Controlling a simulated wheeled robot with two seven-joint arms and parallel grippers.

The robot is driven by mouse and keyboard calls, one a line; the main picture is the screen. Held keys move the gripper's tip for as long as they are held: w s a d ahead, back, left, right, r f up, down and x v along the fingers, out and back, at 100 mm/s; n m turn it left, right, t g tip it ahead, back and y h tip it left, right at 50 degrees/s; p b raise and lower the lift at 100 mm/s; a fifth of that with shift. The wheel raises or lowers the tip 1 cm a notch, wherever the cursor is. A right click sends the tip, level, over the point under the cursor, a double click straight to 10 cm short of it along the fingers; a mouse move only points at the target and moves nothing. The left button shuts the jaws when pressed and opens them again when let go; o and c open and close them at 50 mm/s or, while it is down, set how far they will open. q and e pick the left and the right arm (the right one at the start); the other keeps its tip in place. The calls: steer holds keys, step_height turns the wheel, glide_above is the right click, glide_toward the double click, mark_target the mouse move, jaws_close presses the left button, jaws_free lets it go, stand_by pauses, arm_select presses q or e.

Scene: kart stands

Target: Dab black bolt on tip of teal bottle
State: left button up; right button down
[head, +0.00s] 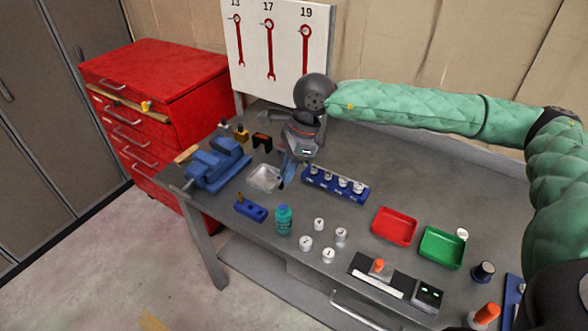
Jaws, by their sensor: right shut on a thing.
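The teal bottle (283,220) stands upright near the front edge of the bench, beside a small blue block with holes (250,209). My right gripper (286,180) points down behind the bottle, between a clear tray (262,178) and a blue rack. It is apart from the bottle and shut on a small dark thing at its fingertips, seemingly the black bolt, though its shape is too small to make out. My left gripper is not in view.
A blue vise (215,164) stands at the bench's left end. The blue rack (335,184) holds several small pieces. Several white-topped pieces (328,255) stand right of the bottle. A red tray (394,226) and a green tray (441,247) lie farther right.

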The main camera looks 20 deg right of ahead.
steer(key=shift+d+f, duration=0.15)
steer(key=shift+f, duration=0.6)
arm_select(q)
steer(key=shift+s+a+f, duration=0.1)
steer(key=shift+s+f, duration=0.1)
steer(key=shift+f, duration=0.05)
arm_select(e)
steer(key=shift+f, duration=2.2)
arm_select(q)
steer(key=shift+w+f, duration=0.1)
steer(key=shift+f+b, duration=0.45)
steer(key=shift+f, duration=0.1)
arm_select(e)
steer(key=shift+f, duration=0.6)
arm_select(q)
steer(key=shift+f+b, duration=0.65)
arm_select(e)
steer(key=shift+s+f, duration=0.1)
steer(key=shift+s, duration=0.05)
stand_by(1.1)
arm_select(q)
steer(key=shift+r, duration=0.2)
arm_select(e)
steer(key=shift+r, duration=3.6)
